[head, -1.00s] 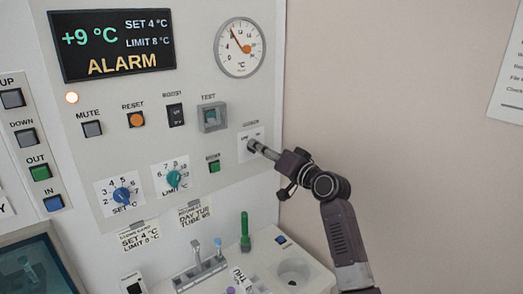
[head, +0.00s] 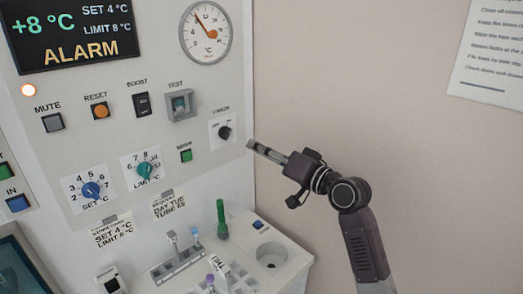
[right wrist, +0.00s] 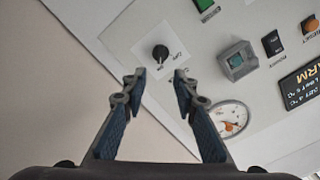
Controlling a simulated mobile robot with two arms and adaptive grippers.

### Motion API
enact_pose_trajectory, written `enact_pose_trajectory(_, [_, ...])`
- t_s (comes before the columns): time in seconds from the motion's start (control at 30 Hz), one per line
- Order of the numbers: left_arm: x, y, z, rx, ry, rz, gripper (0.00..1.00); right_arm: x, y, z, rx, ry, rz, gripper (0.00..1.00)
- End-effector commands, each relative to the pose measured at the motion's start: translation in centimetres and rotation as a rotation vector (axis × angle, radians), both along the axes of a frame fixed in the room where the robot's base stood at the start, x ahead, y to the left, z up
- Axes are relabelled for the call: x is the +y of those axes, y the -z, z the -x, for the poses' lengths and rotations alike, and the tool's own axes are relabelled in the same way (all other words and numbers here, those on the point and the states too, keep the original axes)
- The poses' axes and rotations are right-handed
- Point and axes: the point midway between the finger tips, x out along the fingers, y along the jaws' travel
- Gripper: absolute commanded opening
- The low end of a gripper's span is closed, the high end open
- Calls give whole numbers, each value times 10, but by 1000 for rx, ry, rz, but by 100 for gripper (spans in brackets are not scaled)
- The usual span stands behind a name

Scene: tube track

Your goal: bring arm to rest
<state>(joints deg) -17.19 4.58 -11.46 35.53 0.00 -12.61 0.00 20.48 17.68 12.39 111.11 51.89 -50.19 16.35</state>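My right gripper (head: 254,147) is off the right edge of the control panel (head: 215,165), pointing left toward a small black knob (head: 224,132) on a white plate. A clear gap lies between the fingertips and the knob. In the right wrist view the two fingers (right wrist: 158,78) are apart with nothing between them, and the same black knob (right wrist: 160,52) shows beyond their tips. My left gripper is not in view.
The display (head: 70,32) reads +8 °C and ALARM, with a lit lamp (head: 28,90). The gauge (head: 205,32) is above. The wall at right is bare except for a notice (head: 487,55).

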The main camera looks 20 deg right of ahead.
Motion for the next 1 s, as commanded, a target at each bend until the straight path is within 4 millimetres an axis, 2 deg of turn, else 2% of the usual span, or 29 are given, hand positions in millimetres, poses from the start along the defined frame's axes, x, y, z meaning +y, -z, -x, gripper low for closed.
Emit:
enact_pose_trajectory(0.43, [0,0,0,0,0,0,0,0,0,0,1,-1,0,27])
enact_pose_trajectory(0.5, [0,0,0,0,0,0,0,2,6,2,11,-3,9,27])
enact_pose_trajectory(0.57, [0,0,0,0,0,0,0,7,21,5,36,-6,33,27])
enact_pose_trajectory(0.67, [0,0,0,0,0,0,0,22,64,20,111,-20,113,27])
enact_pose_trajectory(0.77, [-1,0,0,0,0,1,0,41,127,48,227,-43,235,27])
enact_pose_trajectory(0.8, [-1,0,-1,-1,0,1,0,49,154,63,279,-55,287,27])
enact_pose_trajectory(0.87, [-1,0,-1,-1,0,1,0,57,191,89,356,-73,367,27])
enact_pose_trajectory(0.9, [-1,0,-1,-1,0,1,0,63,215,108,406,-88,420,27])
enact_pose_trajectory(0.97, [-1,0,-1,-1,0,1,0,69,249,140,485,-112,496,27])
enact_pose_trajectory(1.0, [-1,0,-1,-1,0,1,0,72,269,162,535,-127,547,27])
